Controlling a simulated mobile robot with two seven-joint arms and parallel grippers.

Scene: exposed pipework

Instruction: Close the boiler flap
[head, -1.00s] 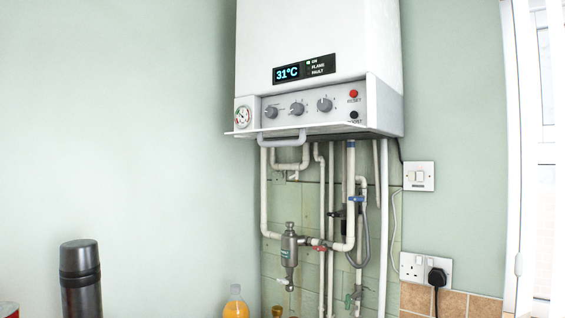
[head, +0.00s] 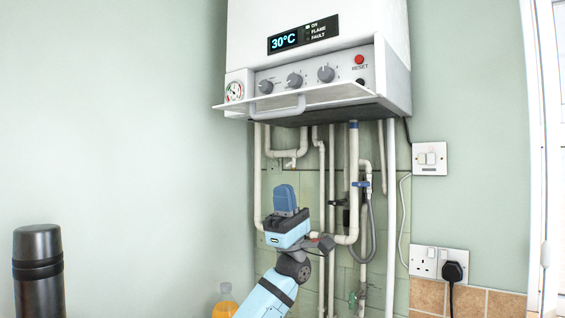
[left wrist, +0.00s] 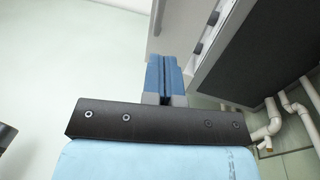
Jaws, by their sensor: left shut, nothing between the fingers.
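The white boiler (head: 330,22) hangs on the wall. My left gripper (head: 285,188) points up below the flap, in front of the pipes, apart from the handle. Its blue fingers are together and empty. In the left wrist view the shut fingers (left wrist: 165,72) point toward the pale flap (left wrist: 183,30), with the dark boiler underside (left wrist: 265,50) to the right. My right gripper is not in view.
White pipes (head: 324,230) with blue valves run down the wall behind my left arm. A dark flask (head: 38,275) and an orange bottle (head: 225,303) stand low at the left. Sockets (head: 438,264) and a switch (head: 429,158) are on the right. The wall left of the boiler is clear.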

